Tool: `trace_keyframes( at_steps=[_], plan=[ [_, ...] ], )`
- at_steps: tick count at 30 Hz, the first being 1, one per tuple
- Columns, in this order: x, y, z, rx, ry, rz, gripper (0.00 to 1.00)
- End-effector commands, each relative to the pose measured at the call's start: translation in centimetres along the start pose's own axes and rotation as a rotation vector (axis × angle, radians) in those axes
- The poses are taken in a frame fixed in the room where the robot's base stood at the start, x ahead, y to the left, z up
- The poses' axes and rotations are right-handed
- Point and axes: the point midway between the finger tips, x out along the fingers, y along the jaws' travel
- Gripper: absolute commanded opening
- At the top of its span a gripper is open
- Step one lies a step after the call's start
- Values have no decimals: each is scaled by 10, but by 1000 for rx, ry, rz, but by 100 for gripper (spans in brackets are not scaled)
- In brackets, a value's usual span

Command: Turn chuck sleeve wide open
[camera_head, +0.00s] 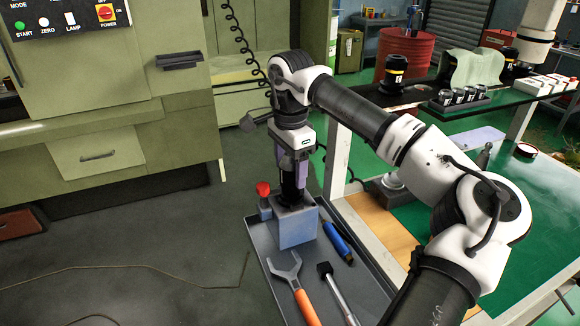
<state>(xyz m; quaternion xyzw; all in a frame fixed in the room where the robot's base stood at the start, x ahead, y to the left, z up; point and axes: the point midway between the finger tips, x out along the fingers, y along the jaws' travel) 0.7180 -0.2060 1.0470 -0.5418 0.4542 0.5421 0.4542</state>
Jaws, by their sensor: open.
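The grey tray (262,254) also holds a red-topped piece (263,190), an orange-handled spanner (305,305), a blue-handled tool (336,240) and a black-headed tool (337,290). A green bench (500,215) lies right. Open floor (150,235) lies left.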

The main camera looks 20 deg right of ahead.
Motion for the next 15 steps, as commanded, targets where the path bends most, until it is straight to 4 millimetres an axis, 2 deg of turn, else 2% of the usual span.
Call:
trace_keyframes(
  at_steps=[5, 15],
  plan=[
    [-24, 0, 0, 1, 2, -3, 66],
    [-102, -1, 1, 0, 2, -4, 66]
  ],
)
